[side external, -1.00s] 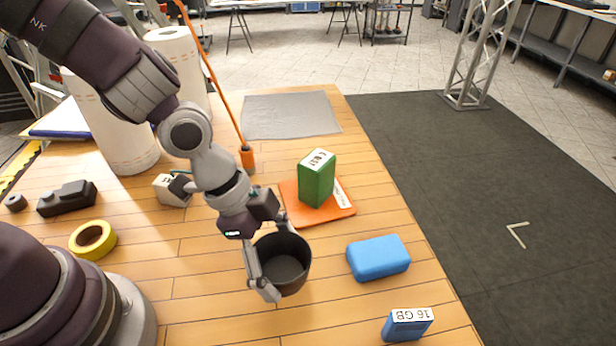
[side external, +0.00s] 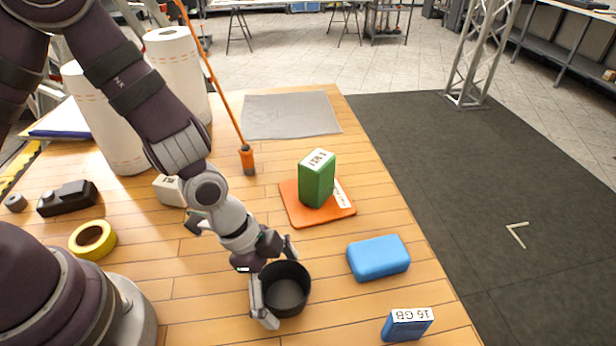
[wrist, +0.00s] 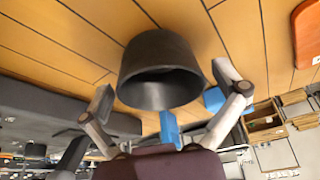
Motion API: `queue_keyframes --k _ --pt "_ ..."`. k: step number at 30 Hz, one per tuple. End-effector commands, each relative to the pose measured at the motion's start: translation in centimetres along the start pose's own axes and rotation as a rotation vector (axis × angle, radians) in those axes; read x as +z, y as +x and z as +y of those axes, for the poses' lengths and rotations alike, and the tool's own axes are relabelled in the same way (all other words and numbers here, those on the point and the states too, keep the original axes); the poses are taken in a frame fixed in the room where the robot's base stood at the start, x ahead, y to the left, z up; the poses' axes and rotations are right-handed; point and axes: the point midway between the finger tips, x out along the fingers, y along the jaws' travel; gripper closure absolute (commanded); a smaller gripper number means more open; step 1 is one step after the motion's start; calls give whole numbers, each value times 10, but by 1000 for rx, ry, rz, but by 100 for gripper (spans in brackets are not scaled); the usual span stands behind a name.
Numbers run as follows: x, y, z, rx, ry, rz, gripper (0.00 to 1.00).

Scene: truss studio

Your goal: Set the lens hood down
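The lens hood (side external: 286,291) is a dark, hollow cup shape standing upright on the wooden table, with its opening facing up. My gripper (side external: 278,284) is low at the table, with its fingers on either side of the hood. The fingers are spread wider than the hood. In the wrist view the hood (wrist: 160,70) lies between the two fingers of my gripper (wrist: 163,90), with a gap showing at each side. The hood's contact with the table is partly hidden by the near finger.
A blue rounded block (side external: 378,258) and a blue 16 GB box (side external: 407,324) stand right of the hood. A green box (side external: 317,178) sits on an orange mat (side external: 340,208) behind. Yellow tape (side external: 93,240) lies left. The table's right edge is beyond the blue block.

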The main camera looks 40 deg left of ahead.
Motion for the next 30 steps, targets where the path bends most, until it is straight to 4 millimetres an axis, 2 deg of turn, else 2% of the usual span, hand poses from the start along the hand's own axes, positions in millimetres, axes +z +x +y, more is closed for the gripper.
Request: queue_keyframes --k 9,13,24,30 --pt "0 -1 0 0 0 0 0" --pt "-2 -12 -1 -3 -1 2 0" --pt "-2 -83 -3 -10 -2 3 0" --pt "-1 -113 -1 -4 -3 1 0"
